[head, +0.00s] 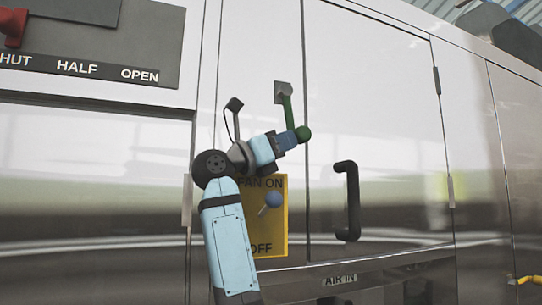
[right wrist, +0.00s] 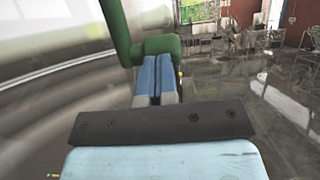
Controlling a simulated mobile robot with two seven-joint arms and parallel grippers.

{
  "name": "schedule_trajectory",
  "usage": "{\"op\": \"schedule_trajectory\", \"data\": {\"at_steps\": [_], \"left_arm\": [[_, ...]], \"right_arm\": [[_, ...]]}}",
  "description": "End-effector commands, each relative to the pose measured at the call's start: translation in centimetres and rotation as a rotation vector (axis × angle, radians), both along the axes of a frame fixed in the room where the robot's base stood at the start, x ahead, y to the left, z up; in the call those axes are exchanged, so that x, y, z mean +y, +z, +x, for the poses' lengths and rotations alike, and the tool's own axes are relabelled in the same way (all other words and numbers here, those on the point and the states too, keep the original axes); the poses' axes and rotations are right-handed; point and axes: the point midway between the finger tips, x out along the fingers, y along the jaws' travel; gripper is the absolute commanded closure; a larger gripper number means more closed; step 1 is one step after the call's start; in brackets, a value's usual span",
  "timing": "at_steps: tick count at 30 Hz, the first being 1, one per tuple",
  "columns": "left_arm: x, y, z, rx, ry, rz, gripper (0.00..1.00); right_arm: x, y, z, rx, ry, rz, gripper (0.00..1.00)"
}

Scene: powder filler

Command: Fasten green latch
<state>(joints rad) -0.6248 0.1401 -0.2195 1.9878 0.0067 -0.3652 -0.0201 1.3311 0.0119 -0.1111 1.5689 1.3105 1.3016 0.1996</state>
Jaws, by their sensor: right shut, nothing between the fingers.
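The green latch (head: 287,108) is mounted on a grey plate on the metal cabinet front, at the seam left of the door with the black handle. Its arm hangs down from the plate and ends in a round green knob (head: 304,133). My right gripper (head: 296,137) is shut and empty, its blue fingertips at the knob. In the right wrist view the shut fingers (right wrist: 157,75) reach toward the green latch (right wrist: 118,30), with its knob (right wrist: 160,47) just past the tips. I cannot tell whether they touch. My left gripper is not in view.
A black door handle (head: 350,200) stands out to the right. A yellow fan switch plate (head: 277,235) with a blue knob (head: 272,200) lies behind and below my right arm. A red lever (head: 13,27) is at top left. An AIR IN label (head: 340,279) is below.

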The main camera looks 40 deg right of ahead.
Motion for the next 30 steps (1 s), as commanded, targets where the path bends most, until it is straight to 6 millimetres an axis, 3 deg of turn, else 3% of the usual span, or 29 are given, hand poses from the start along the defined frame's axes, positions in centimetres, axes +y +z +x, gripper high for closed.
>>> {"op": "schedule_trajectory", "data": {"at_steps": [1, 15, 30], "left_arm": [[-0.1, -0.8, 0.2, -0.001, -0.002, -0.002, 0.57], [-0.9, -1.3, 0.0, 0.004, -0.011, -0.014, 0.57], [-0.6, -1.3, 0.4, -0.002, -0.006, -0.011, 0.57]], "right_arm": [[-0.3, -0.4, -0.5, -0.005, 0.004, 0.004, 1.00], [-3.8, 0.2, -1.6, -0.004, 0.002, 0.005, 1.00], [-4.5, 0.4, -1.8, -0.003, 0.002, 0.005, 1.00]]}}
